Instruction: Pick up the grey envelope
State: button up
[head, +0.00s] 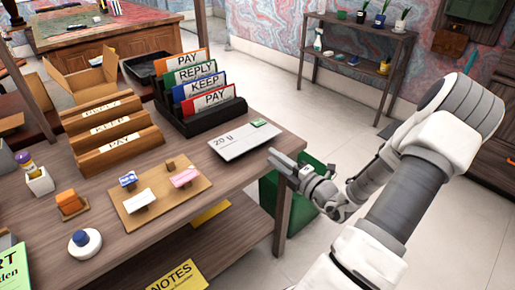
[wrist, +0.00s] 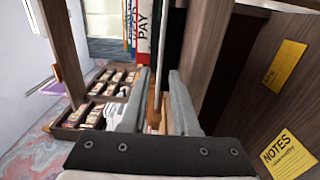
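A flat pale grey envelope (head: 236,145) lies on the desk top near its right edge. It is marked "20 g" and has a small green patch at its upper right corner. My gripper (head: 283,162) is just off the right edge of the desk, to the right of the envelope and apart from it. In the wrist view my gripper's two grey fingers (wrist: 160,92) stand apart with nothing held between them.
A black rack (head: 213,118) of cards marked PAY, REPLY and KEEP stands behind the envelope. Wooden sorters (head: 117,141) and a board of stamps (head: 133,223) are to the left. A green bin (head: 300,222) stands on the floor below my gripper.

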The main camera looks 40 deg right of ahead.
aim_at(257, 145)
jog(key=w, duration=0.6)
jog(key=shift+a+r+b, duration=0.15)
jog(key=shift+a+b, duration=0.15)
jog(key=shift+b, duration=0.05)
jog(key=shift+w+p, duration=0.3)
jog(key=shift+w, duration=0.4)
jog(key=shift+c, duration=0.4)
grip_shut()
